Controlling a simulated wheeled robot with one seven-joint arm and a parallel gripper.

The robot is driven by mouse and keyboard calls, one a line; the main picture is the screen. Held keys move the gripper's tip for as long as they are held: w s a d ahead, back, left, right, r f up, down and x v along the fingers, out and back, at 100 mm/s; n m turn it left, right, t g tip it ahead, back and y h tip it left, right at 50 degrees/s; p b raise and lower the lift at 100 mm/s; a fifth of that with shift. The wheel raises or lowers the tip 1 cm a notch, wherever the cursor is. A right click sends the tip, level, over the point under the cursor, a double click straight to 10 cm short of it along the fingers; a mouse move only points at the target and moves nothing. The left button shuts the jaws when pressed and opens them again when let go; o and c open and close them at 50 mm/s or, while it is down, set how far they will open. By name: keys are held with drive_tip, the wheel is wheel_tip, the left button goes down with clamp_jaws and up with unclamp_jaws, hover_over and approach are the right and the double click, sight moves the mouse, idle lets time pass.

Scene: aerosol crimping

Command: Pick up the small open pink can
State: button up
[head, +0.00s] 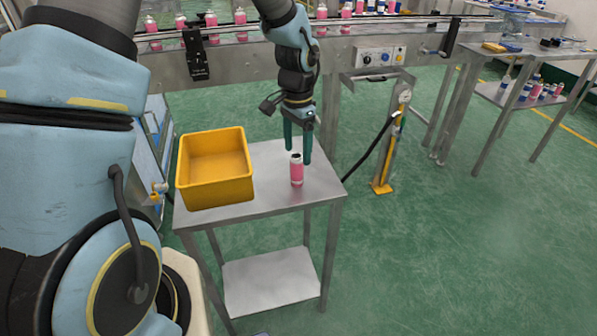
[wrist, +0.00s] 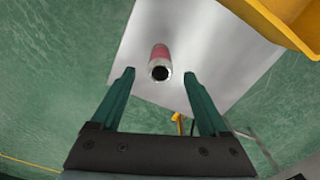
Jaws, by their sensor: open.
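The small open pink can (head: 297,173) stands upright on the steel table (head: 322,187), to the right of the yellow crate. In the wrist view the can (wrist: 160,62) shows its dark open mouth, seen from above, between and beyond the two fingertips. My gripper (head: 298,158) is open and empty, with its green fingers pointing down around the can's top in the head view. In the wrist view the fingers (wrist: 159,75) stand apart on either side of the can, with a gap on each side. Whether they touch it cannot be seen in the head view.
The yellow crate (head: 213,198) takes up the left of the table; its edge (wrist: 270,20) shows in the wrist view. Behind runs a conveyor (head: 235,55) with several pink cans. A side table (head: 520,101) with more cans stands at the right.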

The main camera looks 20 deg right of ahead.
sight(297, 157)
drive_tip(key=shift+f+p, duration=0.85)
drive_tip(key=shift+f, duration=1.85)
clamp_jaws()
